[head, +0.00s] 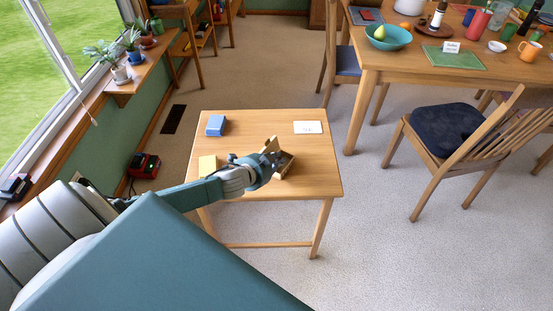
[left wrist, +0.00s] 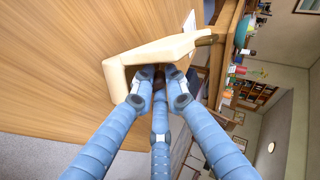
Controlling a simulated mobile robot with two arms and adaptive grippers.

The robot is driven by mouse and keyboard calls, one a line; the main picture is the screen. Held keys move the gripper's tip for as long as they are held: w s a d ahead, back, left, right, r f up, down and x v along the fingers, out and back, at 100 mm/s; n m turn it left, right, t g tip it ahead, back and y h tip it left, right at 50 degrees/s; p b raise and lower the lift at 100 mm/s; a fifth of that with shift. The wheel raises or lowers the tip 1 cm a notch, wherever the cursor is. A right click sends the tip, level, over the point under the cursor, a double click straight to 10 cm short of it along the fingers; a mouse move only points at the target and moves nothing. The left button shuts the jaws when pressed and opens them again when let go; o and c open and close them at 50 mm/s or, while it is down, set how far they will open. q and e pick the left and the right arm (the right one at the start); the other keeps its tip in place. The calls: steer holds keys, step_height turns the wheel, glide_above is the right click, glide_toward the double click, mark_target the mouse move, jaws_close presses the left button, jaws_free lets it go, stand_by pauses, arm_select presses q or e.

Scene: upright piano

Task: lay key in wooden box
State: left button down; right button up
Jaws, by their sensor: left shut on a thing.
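The wooden box (head: 287,165) stands on the small table, with its dark inside and a raised wooden part showing. My left gripper (head: 268,164) is at the box and hides part of it. In the left wrist view the fingers of my left gripper (left wrist: 164,78) are close together against the pale wooden box (left wrist: 150,50). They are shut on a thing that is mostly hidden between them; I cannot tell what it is. I cannot make out the key in either view. My right gripper is not in view.
The small table (head: 240,125) also bears a blue block (head: 216,125), a yellow block (head: 207,165) and a white card (head: 308,127). Its middle is largely clear. A laid dining table (head: 400,68) and a chair (head: 450,140) stand to the right.

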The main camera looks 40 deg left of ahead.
arm_select(q)
steer(key=shift+f, duration=0.4)
steer(key=c, duration=1.7)
jaws_free()
steer(key=shift+o, duration=0.2)
steer(key=shift+s, duration=0.1)
steer(key=v, duration=1.2)
steer(key=shift+r, duration=0.2)
steer(key=shift+f, duration=0.1)
